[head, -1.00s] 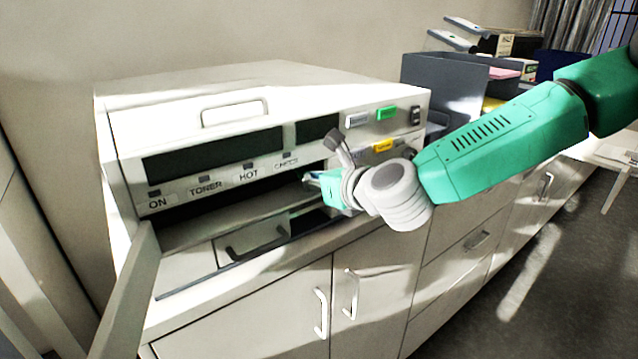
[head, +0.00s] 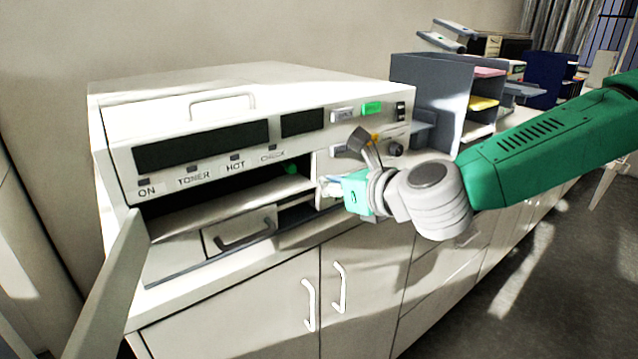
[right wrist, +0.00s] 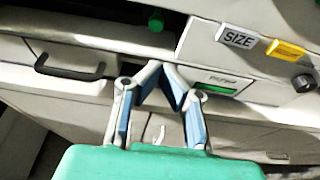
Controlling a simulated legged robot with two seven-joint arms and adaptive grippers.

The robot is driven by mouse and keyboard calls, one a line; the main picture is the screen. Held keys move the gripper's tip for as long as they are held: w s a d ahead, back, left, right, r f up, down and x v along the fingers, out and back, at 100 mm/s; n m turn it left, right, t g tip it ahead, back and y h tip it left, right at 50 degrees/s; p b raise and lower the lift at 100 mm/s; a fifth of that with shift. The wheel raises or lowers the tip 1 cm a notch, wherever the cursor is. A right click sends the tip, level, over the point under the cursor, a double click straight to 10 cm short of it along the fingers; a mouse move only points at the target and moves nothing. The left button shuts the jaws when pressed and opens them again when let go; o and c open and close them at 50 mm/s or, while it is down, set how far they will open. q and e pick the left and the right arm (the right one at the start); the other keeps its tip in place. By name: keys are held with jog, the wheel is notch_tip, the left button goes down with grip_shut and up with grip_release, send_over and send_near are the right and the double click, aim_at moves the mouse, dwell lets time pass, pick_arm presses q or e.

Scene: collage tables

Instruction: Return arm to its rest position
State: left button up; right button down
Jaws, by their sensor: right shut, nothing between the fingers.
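My right arm (head: 540,145) is green with a grey wrist and comes in from the right in the head view. Its gripper (head: 326,190) is in front of the right part of the copier (head: 240,90), near the right end of the open slot. In the right wrist view the gripper (right wrist: 167,72) has its fingertips together, with nothing between them. The copier front with a SIZE button (right wrist: 238,38) and an orange button (right wrist: 286,50) lies beyond it. My left gripper is out of view.
The copier's open door (head: 110,290) sticks out at the left. A dark handle (head: 246,238) is on a drawer below the slot. A green knob (head: 291,168) shows inside. Grey paper trays (head: 428,85) stand right of the copier. White cabinets (head: 250,310) are below; floor is free at the right.

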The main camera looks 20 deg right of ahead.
jog(key=s+r, duration=0.2)
jog(key=s, duration=0.3)
jog(key=s+f+n+g+b, duration=0.15)
jog(key=s+f+n, duration=0.3)
jog(key=f, duration=0.55)
jog(key=s+f+n+g+h, duration=0.1)
jog(key=s+f+n+g, duration=0.25)
jog(key=f+n, duration=0.4)
jog(key=s+f+n+g+b, duration=0.15)
jog(key=s+f+n, duration=0.3)
jog(key=f, duration=0.75)
jog(key=s+d+f+n+g+h+b, duration=0.1)
jog(key=s+d+f+n+g+h, duration=0.1)
jog(key=s+d+f+n, duration=0.3)
jog(key=s+d+f+n+g+h, duration=0.2)
jog(key=s+d+f+n+g, duration=0.2)
jog(key=s+f+n, duration=0.6)
jog(key=s+n, duration=0.1)
jog(key=s, duration=0.2)
jog(key=shift+s+d+b, duration=0.2)
jog(key=shift+d+b, duration=0.2)
jog(key=shift+w+g, duration=0.1)
jog(key=shift+g, duration=0.15)
